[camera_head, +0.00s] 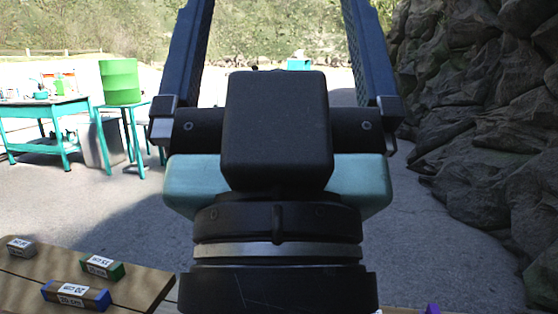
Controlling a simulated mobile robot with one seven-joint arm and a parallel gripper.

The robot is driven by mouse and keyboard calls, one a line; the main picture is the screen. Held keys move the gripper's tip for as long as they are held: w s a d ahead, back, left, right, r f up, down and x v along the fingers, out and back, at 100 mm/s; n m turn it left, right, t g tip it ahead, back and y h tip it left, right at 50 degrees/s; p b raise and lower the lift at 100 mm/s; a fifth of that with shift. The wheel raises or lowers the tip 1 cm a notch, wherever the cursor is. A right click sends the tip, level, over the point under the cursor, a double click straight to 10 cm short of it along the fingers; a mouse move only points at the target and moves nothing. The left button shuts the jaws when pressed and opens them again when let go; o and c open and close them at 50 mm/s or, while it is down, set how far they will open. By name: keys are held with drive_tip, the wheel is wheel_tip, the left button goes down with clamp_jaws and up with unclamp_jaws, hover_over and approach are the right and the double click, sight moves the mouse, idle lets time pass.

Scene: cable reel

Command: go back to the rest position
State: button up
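My gripper (276,30) fills the middle of the view, pointing away from me. Its two long dark fingers stand wide apart at the left and right, and their tips run out of the top of the picture. Nothing shows held between them; only the bright ground and background show there. The dark body and teal sides of the gripper hide the centre of the scene.
A wooden board (140,285) at the lower left bears a grey block (20,247), a green block (101,267) and a blue block (75,295). A teal table (45,108) and green drum (121,82) stand further back. A rock wall (480,120) bounds the right.

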wheel_tip(320, 180, up, 28)
drive_tip(key=p, duration=2.5)
drive_tip(key=shift+f, duration=0.25)
drive_tip(key=shift+f, duration=0.15)
